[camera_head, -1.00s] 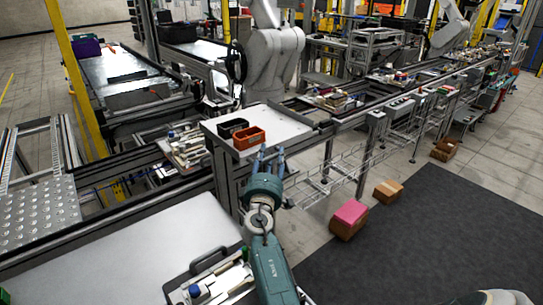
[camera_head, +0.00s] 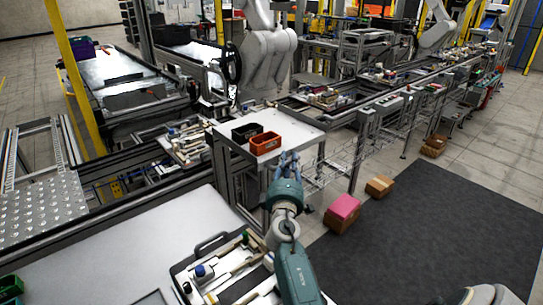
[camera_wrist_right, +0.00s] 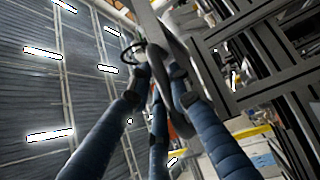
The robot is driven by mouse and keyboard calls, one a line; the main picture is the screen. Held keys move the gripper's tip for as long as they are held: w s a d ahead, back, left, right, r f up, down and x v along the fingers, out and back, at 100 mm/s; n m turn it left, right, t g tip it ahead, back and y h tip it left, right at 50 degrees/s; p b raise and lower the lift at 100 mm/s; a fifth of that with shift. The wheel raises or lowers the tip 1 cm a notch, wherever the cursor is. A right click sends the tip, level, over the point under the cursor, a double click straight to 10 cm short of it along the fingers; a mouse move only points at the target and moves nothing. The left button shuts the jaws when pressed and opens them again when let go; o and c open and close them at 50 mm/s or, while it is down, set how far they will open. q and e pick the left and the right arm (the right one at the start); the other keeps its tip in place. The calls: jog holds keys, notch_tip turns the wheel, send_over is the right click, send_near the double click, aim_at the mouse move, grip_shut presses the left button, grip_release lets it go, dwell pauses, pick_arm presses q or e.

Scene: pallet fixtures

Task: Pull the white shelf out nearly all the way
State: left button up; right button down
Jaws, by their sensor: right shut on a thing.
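The white shelf (camera_head: 300,137) is a flat white top at the workstation in the middle of the head view. A black bin (camera_head: 246,132) and an orange bin (camera_head: 265,143) stand on it. My right gripper (camera_head: 288,160) is at the shelf's front edge, with its arm reaching up from below. In the right wrist view its blue fingers (camera_wrist_right: 158,85) close around a dark grey looped bar; the exact contact is partly hidden by the fingers. My left gripper is not in view.
A table (camera_head: 110,255) at the lower left holds a tray with tools (camera_head: 215,272), close to my right arm. A pink-topped box (camera_head: 342,212) and a brown box (camera_head: 380,187) lie on the floor to the right. The dark mat (camera_head: 440,215) is mostly clear.

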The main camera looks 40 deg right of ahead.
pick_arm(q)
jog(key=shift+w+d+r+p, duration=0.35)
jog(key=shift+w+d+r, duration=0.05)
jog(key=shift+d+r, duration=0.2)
pick_arm(e)
jog(key=s+d, duration=0.1)
jog(key=s, duration=1.2)
jog(key=shift+w+d+r, duration=0.1)
